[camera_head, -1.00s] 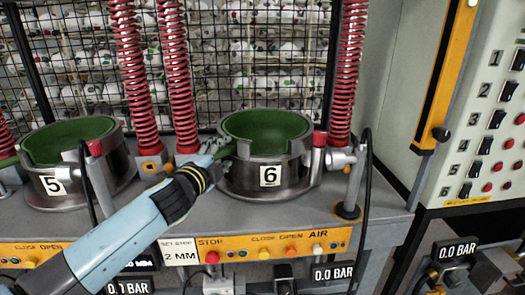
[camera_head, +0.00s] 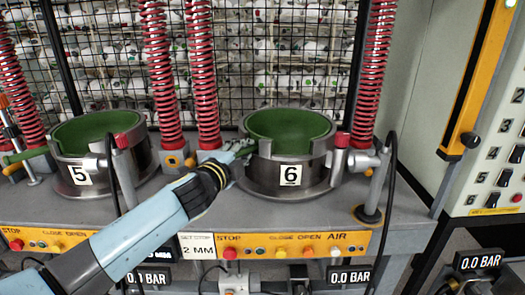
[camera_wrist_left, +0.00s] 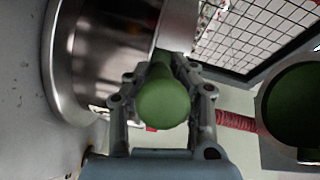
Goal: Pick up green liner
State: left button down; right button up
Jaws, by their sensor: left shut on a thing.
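A green liner (camera_head: 290,124) sits inside the metal pot (camera_head: 262,176) labelled 6. My left gripper (camera_head: 240,150) is at the left side of this pot, near its rim. In the left wrist view, my left gripper (camera_wrist_left: 163,96) is shut on a green rounded handle (camera_wrist_left: 163,103), which appears to belong to the liner. The metal wall of the pot (camera_wrist_left: 85,50) is close beside the fingers there. Where the handle joins the liner is hidden. My right gripper is not in view.
Pot 5 (camera_head: 141,160), with its own green liner (camera_head: 95,129), stands to the left. Red springs (camera_head: 203,75) rise behind the pots, before a wire mesh. A black cable (camera_head: 391,190) hangs at the right. An orange button panel (camera_head: 345,242) runs along the front.

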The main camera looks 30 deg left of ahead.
pick_arm(q)
notch_tip(320, 180, up, 28)
jog(key=p, duration=0.7)
